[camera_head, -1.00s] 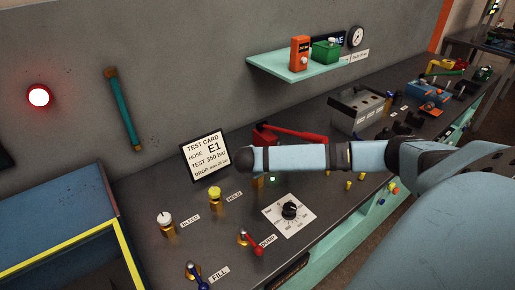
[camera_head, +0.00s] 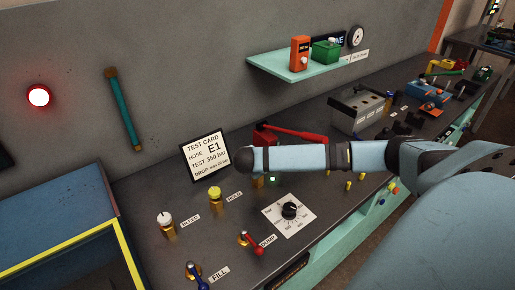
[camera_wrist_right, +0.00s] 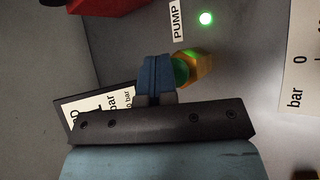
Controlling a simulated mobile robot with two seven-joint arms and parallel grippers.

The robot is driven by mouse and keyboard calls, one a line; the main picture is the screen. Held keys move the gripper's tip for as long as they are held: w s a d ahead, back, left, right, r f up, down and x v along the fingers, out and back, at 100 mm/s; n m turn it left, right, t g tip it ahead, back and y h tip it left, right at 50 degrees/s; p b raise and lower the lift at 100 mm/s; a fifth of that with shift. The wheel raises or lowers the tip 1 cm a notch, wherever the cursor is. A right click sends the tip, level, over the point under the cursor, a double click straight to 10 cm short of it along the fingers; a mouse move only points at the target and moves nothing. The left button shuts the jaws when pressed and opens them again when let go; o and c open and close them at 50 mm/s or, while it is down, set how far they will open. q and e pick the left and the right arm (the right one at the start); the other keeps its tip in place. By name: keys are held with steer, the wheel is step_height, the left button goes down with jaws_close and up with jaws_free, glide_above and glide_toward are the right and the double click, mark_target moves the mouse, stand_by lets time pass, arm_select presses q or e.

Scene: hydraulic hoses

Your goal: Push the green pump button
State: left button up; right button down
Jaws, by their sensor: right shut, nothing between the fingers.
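The green pump button (camera_wrist_right: 180,72) sits in a brass collar (camera_wrist_right: 198,65) in the right wrist view, partly hidden by my fingers. My right gripper (camera_wrist_right: 156,60) is shut and empty, its blue fingertips right against or just in front of the button's left side. I cannot tell whether they touch or press it. The PUMP label (camera_wrist_right: 178,21) and a lit green lamp (camera_wrist_right: 206,18) are just beyond. In the head view my right arm reaches in from the right and hides its fingers; the brass collar (camera_head: 257,182) shows just below its end. My left gripper is not in view.
The test card (camera_head: 206,156) stands beside the arm's end. A red-handled tool (camera_head: 268,133) lies behind it. The bleed knob (camera_head: 165,219), hold knob (camera_head: 215,194), red-handled valve (camera_head: 254,246) and pressure dial (camera_head: 290,211) are in front. A red wall lamp (camera_head: 38,97) is lit.

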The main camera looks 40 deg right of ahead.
stand_by(0.3)
steer(key=shift+s+f, duration=0.15)
steer(key=shift+f, duration=0.4)
steer(key=shift+p, duration=0.3)
steer(key=shift+r+p, duration=0.15)
steer(key=shift+p, duration=0.45)
step_height(320, 180, up, 5)
steer(key=p, duration=0.6)
steer(key=shift+r, duration=0.1)
steer(key=shift+r+p, duration=0.6)
steer(key=shift+p, duration=0.1)
